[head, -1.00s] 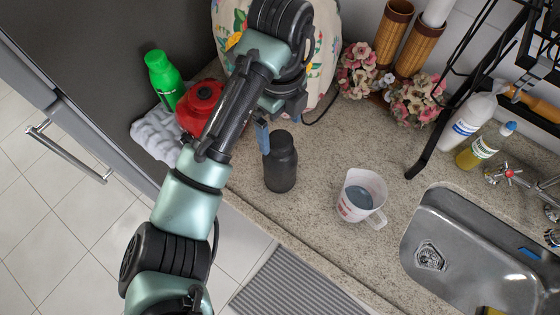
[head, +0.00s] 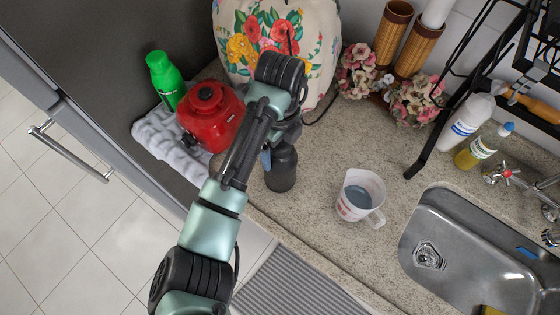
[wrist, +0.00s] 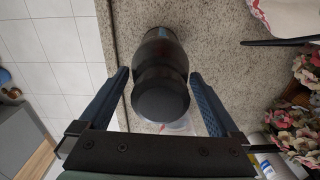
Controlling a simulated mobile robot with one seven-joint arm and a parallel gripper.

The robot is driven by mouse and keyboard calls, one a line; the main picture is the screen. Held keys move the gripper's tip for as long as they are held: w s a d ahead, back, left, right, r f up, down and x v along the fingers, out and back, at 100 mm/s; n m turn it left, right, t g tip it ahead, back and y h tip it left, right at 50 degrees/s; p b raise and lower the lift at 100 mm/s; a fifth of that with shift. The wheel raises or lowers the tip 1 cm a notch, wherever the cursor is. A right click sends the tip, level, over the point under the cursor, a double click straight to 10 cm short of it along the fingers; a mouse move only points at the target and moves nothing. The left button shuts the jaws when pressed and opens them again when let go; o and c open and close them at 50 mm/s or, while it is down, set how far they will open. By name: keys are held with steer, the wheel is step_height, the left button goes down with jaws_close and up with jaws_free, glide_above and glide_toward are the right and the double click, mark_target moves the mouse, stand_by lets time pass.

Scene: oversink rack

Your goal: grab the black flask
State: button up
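The black flask (head: 281,169) stands upright on the stone counter, partly behind my arm in the head view. In the wrist view the flask (wrist: 160,85) is seen from above, with its round lid nearest the camera. My gripper (wrist: 163,82) is open, with one blue finger on each side of the flask's lid in the picture and a gap showing on both sides. In the head view my gripper (head: 266,158) is mostly hidden behind my wrist, and I cannot tell how far down the flask the fingertips reach.
A measuring jug (head: 361,194) stands right of the flask. A floral-covered appliance (head: 283,35) is behind. The sink (head: 470,250) is at the right.

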steer(key=c, duration=1.4)
jaws_close()
steer(key=shift+r, duration=0.2)
